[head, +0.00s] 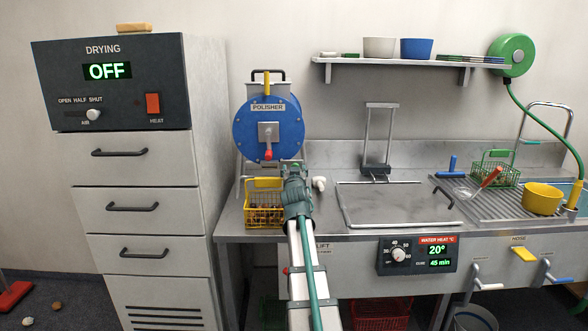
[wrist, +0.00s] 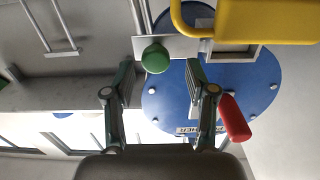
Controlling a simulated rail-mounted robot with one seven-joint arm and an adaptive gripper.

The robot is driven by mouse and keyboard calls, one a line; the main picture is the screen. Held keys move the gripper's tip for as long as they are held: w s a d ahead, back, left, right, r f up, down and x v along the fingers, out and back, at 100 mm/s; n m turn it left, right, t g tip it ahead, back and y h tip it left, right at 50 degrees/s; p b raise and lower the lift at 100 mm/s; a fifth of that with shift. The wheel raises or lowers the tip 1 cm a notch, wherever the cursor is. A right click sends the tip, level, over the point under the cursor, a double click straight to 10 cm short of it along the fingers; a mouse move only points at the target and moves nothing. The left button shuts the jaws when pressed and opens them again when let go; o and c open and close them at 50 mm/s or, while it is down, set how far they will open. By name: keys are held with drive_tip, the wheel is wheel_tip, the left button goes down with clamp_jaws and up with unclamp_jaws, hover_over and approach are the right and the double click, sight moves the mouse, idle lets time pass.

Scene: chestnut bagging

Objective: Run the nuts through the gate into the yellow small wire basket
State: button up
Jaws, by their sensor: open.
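The yellow wire basket (head: 264,184) stands on the counter under the blue polisher drum (head: 251,128), with brown nuts (head: 266,215) showing inside. Part of the basket shows at the top right of the wrist view (wrist: 268,20). The polisher has a red-tipped handle (head: 268,154), seen also in the wrist view (wrist: 235,118). A green knob (wrist: 155,58) on a grey plate, seemingly the gate's, lies just beyond and between my fingers in the wrist view. My gripper (wrist: 161,76) is open and empty, just right of the basket in the head view (head: 292,167). My gripper hides the knob area there.
A sunken lid or tray (head: 395,222) and a lift frame lie right of my gripper. The drainboard holds a green wire basket (head: 497,168) and a yellow bowl (head: 542,198). The drying cabinet (head: 145,190) stands left.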

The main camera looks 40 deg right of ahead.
drive_tip(key=v, duration=0.8)
drive_tip(key=shift+a, duration=0.2)
